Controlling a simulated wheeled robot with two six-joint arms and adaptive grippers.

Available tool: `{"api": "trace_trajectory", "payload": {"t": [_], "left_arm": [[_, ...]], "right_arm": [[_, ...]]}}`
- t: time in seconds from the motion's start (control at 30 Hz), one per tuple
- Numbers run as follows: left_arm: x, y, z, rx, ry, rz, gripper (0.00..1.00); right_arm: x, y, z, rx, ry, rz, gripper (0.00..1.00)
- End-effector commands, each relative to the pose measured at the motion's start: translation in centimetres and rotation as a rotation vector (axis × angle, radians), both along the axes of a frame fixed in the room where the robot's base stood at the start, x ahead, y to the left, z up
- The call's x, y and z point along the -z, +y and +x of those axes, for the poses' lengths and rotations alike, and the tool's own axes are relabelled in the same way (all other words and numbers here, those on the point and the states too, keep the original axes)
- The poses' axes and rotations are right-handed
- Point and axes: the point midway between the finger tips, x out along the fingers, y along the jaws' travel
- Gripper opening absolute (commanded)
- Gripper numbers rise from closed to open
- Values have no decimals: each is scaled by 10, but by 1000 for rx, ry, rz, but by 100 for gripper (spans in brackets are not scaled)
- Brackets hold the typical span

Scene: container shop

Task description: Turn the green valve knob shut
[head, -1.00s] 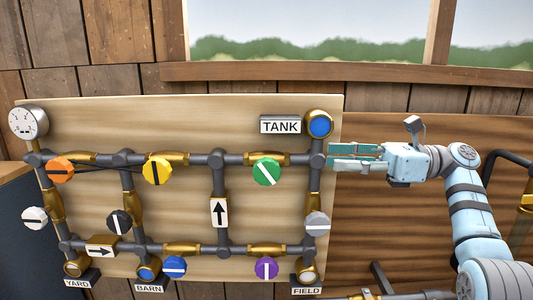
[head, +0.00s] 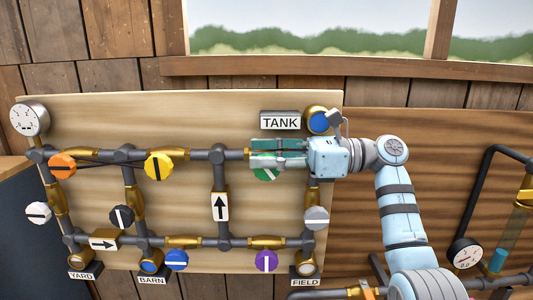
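The green valve knob (head: 266,175) is on the upper pipe of the board, at the right. Only its lower part shows, with a bit of its white line. My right gripper (head: 264,153) covers its upper part, with the fingers pointing left. A gap shows between the two fingers, so it looks open, and nothing is seen held in it. I cannot tell whether the fingers touch the knob. My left gripper is out of view.
A yellow knob (head: 159,166) sits left on the same pipe. A purple knob (head: 266,261) and a grey knob (head: 316,217) are lower down. The TANK sign (head: 280,121) and a blue-faced fitting (head: 319,121) are just above my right gripper.

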Motion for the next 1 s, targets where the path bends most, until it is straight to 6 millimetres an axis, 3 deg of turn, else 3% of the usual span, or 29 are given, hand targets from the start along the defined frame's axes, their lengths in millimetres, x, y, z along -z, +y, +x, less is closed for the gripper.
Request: {"api": "trace_trajectory", "payload": {"t": [0.17,0.4,0.57,0.67,0.9,1.0], "left_arm": [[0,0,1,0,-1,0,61],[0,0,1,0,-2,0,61],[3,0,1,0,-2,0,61],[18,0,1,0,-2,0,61],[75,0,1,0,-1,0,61],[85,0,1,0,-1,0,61]], "right_arm": [[0,0,0,0,0,0,35],[0,0,0,1,0,0,0],[1,0,0,1,0,8,0],[7,-2,0,1,-2,75,0],[14,-8,0,-1,0,392,0],[11,-10,0,0,1,470,0]]}}
